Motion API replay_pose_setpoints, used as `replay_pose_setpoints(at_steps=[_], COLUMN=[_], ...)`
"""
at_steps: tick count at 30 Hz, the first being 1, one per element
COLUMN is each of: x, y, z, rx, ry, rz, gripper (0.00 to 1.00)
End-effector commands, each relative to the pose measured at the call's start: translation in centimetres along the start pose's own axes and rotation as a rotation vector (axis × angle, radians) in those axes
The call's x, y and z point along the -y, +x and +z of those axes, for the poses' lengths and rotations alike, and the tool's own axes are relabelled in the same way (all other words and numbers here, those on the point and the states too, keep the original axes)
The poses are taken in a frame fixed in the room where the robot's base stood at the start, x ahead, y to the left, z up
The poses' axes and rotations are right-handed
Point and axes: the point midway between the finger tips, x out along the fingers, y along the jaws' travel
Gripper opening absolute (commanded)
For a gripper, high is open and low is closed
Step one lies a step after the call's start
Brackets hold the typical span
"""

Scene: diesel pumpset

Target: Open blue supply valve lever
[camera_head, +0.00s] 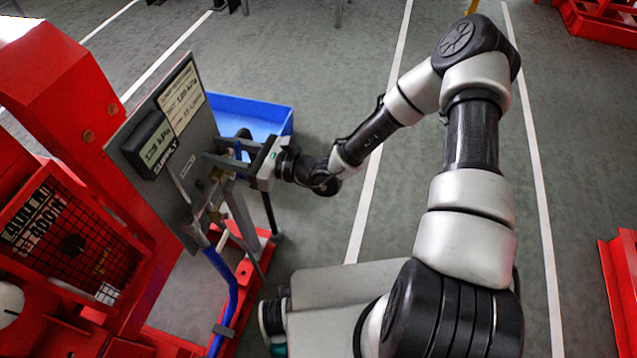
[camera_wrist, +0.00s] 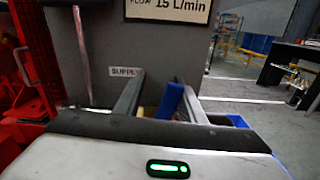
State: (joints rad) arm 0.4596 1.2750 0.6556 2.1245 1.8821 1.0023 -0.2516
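The blue supply valve lever (camera_wrist: 172,100) shows in the wrist view as a short blue bar between my two fingers, closer to the right one. My gripper (camera_wrist: 160,84) is open around it, with a gap on the left side; whether the right finger touches it I cannot tell. In the head view my gripper (camera_head: 217,150) reaches left to the grey panel, and the lever is mostly hidden by the fingers. A brass valve body (camera_head: 212,188) sits below the fingers. A "SUPPLY" label (camera_wrist: 125,71) is on the panel ahead.
The grey panel (camera_head: 165,190) carries a pressure display (camera_head: 155,145) and a sign. A blue hose (camera_head: 228,285) runs down below the valve. A blue bin (camera_head: 262,113) stands behind my gripper. Red machinery (camera_head: 60,90) fills the left.

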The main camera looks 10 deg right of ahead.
Motion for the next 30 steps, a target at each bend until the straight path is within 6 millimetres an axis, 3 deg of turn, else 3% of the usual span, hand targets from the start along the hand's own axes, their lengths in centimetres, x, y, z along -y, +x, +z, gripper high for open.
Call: replay_pose_setpoints(at_steps=[2,3,27,30], x=[-0.8,-0.5,-0.5,-1.4], y=[-0.2,-1.3,-17.4,-17.6], z=[-0.5,0.3,0.1,1.0], rx=[0.001,0.0,-0.001,-0.04], ry=[-0.091,-0.083,-0.076,-0.15], rz=[0.004,-0.001,-0.003,0.079], gripper=[0.34,0.34,0.34,0.34])
